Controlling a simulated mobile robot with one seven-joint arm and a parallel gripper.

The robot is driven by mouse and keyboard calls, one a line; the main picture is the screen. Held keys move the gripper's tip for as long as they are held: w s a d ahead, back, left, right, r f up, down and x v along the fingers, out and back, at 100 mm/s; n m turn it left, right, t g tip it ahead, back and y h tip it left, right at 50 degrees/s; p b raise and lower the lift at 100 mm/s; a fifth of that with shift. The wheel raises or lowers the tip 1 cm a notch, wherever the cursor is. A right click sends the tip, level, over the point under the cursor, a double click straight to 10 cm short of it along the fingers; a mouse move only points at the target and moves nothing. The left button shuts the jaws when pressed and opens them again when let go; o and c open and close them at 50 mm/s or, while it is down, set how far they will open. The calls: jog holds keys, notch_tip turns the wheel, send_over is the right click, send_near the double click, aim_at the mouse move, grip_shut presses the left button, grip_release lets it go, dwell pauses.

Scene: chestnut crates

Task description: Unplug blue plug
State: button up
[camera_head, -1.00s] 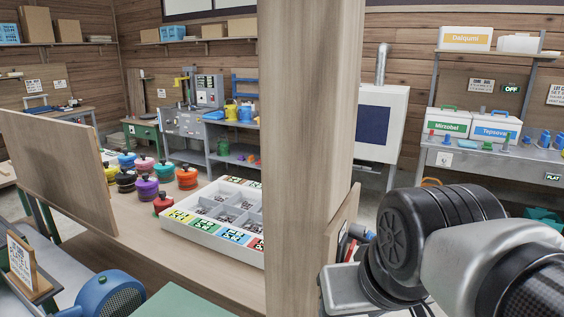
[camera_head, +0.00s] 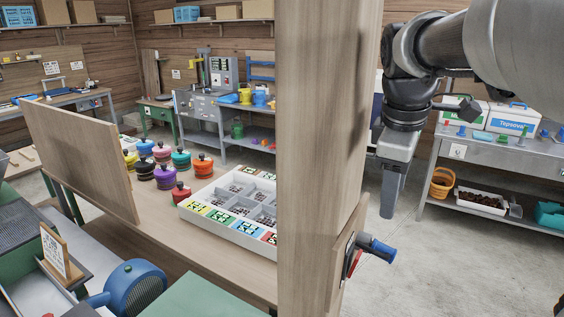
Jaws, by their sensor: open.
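The blue plug (camera_head: 378,248) sticks out to the right from a socket plate (camera_head: 348,262) on the right side of the wooden post. A red part (camera_head: 355,262) shows just below it. The plug appears seated in the socket. My gripper (camera_head: 389,208) hangs down from my arm, above and slightly right of the plug, apart from it. It is seen edge-on, so the gap between its fingers is hard to see. Nothing shows in its grip.
The wooden post (camera_head: 318,150) stands left of my gripper. A table (camera_head: 215,262) left of it holds a white sorting tray (camera_head: 188,209) and several colored pots. A grey bench (camera_head: 480,150) with bins stands at back right. The floor right of the plug is clear.

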aim_at(389, 249)
jog(key=b+x, duration=0.1)
jog(key=x, duration=1.6)
jog(key=shift+f, duration=0.25)
jog(key=shift+c, duration=0.4)
grip_shut()
jog(key=shift+s+d, duration=0.3)
jog(key=shift+d, duration=0.2)
